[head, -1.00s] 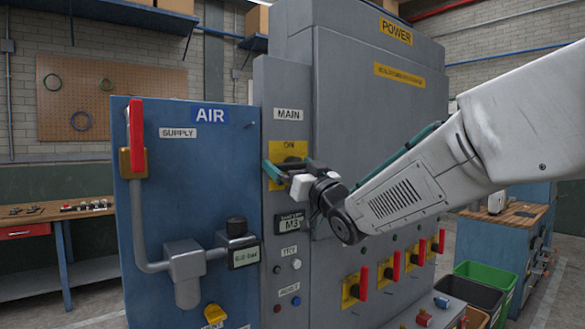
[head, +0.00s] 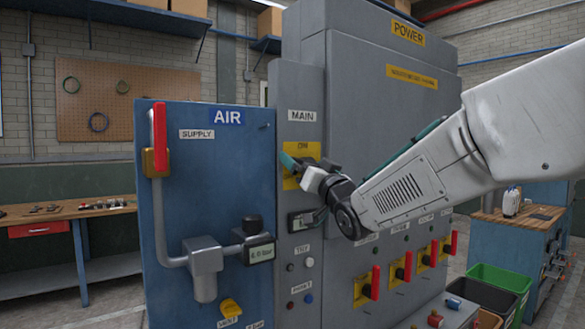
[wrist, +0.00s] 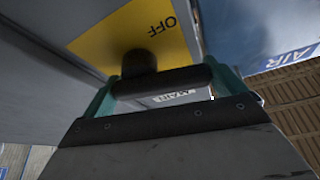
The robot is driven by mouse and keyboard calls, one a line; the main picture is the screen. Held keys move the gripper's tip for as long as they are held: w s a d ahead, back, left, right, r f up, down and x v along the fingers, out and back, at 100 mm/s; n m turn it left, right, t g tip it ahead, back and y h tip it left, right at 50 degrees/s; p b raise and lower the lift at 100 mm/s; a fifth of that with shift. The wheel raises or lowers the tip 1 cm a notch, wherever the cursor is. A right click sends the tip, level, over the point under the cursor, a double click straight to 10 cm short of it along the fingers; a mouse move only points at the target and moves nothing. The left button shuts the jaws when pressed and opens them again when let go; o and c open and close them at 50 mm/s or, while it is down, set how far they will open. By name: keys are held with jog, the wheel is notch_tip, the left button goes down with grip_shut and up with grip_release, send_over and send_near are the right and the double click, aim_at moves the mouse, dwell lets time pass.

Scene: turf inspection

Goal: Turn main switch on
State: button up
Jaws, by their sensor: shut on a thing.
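The main switch is on the grey cabinet, under the MAIN label, with a yellow plate (head: 305,148) lettered ON at its top. In the wrist view the lower part of the plate (wrist: 140,28) shows OFF, upside down and slanted. The switch's black handle (wrist: 165,82) lies across between my teal fingers, on a dark round hub. My gripper (head: 292,166) is at the plate and shut on the handle. In the head view my fingers and wrist hide most of the handle, so its exact angle is hard to read there.
The blue AIR panel (head: 208,160) stands close on the left, with a red supply lever (head: 159,135). Below my wrist are a small display (head: 300,221), buttons, and several red-handled switches (head: 375,283) on the cabinet. Bins (head: 500,280) stand at the right.

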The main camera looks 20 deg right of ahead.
jog(key=m+h, duration=0.1)
jog(key=m, duration=0.1)
jog(key=m+h, duration=0.1)
jog(key=m, duration=0.1)
jog(key=shift+r, duration=0.3)
jog(key=m+h, duration=0.1)
jog(key=m, duration=0.1)
jog(key=m+g+h, duration=0.1)
jog(key=m, duration=0.1)
jog(key=m+h, duration=0.1)
jog(key=m, duration=0.2)
jog(key=shift+w+d+r+g, duration=0.1)
jog(key=shift+d+r+g, duration=0.2)
jog(key=shift+d+r, duration=0.1)
jog(key=m, duration=0.1)
jog(key=m+g, duration=0.1)
jog(key=m+h, duration=0.1)
jog(key=m, duration=0.1)
jog(key=shift+d+r, duration=0.1)
jog(key=shift+d, duration=0.2)
jog(key=shift+w+d+m+g, duration=0.1)
jog(key=shift+d+m+g, duration=0.1)
jog(key=shift+m+g, duration=0.45)
jog(key=shift+w+d+m+g, duration=0.15)
jog(key=shift+m+g, duration=0.1)
jog(key=shift+m, duration=0.8)
jog(key=shift+s, duration=0.1)
